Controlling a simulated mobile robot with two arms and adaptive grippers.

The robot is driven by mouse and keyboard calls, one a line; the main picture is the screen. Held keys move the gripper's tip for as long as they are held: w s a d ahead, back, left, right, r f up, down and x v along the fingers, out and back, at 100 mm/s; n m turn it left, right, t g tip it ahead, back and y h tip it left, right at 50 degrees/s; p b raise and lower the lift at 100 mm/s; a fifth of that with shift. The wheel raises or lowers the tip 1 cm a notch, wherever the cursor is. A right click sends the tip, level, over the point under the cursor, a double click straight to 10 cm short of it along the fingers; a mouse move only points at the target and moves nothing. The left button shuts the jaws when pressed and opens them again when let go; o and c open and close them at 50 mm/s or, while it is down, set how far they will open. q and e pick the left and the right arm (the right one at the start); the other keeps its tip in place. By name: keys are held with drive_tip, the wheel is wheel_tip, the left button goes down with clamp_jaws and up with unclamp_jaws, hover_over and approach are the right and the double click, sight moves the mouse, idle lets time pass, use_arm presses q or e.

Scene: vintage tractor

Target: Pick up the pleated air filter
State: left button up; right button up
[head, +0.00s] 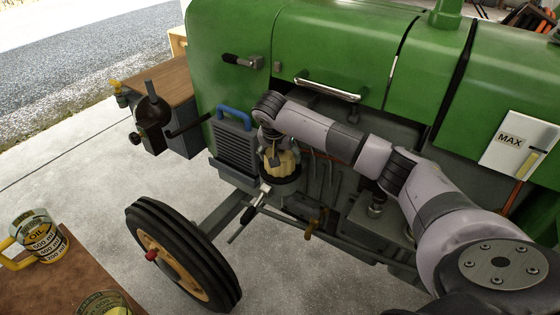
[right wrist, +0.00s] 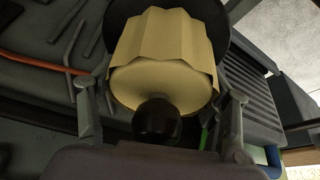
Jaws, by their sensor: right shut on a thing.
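The pleated air filter (head: 283,162) is cream coloured and sits upright in a dark round housing (head: 281,186) at the front of the green tractor. In the right wrist view the filter (right wrist: 168,48) shows its pleated side and flat end, with a black knob (right wrist: 157,122) in front of that end. My right gripper (head: 274,152) reaches down over the filter from above, and its fingers (right wrist: 163,100) stand on either side of it, shut on it. The filter's lower part is hidden by the housing. My left gripper is not in view.
The radiator grille with a blue handle (head: 234,115) stands close left of the filter. The green hood (head: 330,45) is above, and a front wheel (head: 180,250) is below left. A wooden table with an oil jug (head: 40,240) is at lower left.

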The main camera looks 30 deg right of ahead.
drive_tip(key=c, duration=0.5)
drive_tip(key=shift+c, duration=0.3)
drive_tip(key=shift+r, duration=0.1)
